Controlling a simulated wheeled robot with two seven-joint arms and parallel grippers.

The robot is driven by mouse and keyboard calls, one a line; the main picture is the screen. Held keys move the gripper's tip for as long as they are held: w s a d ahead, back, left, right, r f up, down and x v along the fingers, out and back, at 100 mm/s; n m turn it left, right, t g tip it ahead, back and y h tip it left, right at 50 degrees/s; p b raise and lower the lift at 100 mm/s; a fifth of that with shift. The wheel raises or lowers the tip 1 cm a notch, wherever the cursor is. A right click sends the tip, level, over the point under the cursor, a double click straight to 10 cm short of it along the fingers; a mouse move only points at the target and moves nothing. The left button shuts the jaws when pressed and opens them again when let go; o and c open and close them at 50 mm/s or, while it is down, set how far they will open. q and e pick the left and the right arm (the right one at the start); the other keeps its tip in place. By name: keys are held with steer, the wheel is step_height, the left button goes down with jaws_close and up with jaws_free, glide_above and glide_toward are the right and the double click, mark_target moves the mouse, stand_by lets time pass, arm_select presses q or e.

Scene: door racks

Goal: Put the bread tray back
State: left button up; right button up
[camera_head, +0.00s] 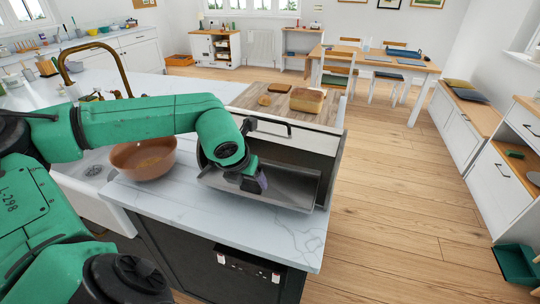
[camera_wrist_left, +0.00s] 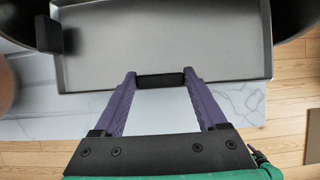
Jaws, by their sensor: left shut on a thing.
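The bread tray (camera_head: 290,190) is a grey, shallow metal tray at the front of a bread box (camera_head: 300,143). It shows from above in the left wrist view (camera_wrist_left: 160,40), with its near rim across the middle. My left gripper (camera_head: 259,182) is at the tray's front edge. In the left wrist view, its purple fingers (camera_wrist_left: 160,82) are shut on the tray's black handle. The tray looks empty in the part I see. How far its back end reaches into the box is hidden.
Bread loaves (camera_head: 307,100) lie on the wooden top of the box. A brown bowl (camera_head: 144,158) stands left of the tray, beside the sink. The marble counter (camera_head: 220,215) in front is clear. Its right edge drops to open wooden floor.

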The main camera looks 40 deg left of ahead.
arm_select(q)
steer(key=w, duration=0.1)
steer(key=w+p, duration=0.1)
steer(key=w+a, duration=0.1)
steer(key=shift+w+r+p, duration=0.3)
steer(key=shift+r+p, duration=0.05)
steer(key=shift+p, duration=0.05)
steer(key=p, duration=0.4)
glide_above(268, 165)
steer(key=shift+s+d+f, duration=0.1)
steer(key=shift+s+f, duration=0.1)
steer(key=shift+s, duration=0.25)
step_height(268, 165, down, 4)
steer(key=shift+r+p, duration=0.1)
steer(key=shift+p, duration=0.9)
steer(key=o, duration=1.5)
arm_select(e)
step_height(268, 165, up, 8)
steer(key=shift+d+r, duration=0.2)
steer(key=shift+r, duration=0.05)
steer(key=shift+s, duration=0.1)
arm_select(q)
steer(key=b+v, duration=0.3)
steer(key=v, duration=0.9)
steer(key=shift+b, duration=0.35)
arm_select(e)
step_height(268, 165, down, 3)
steer(key=shift+a+f, duration=0.1)
steer(key=shift+f, duration=0.1)
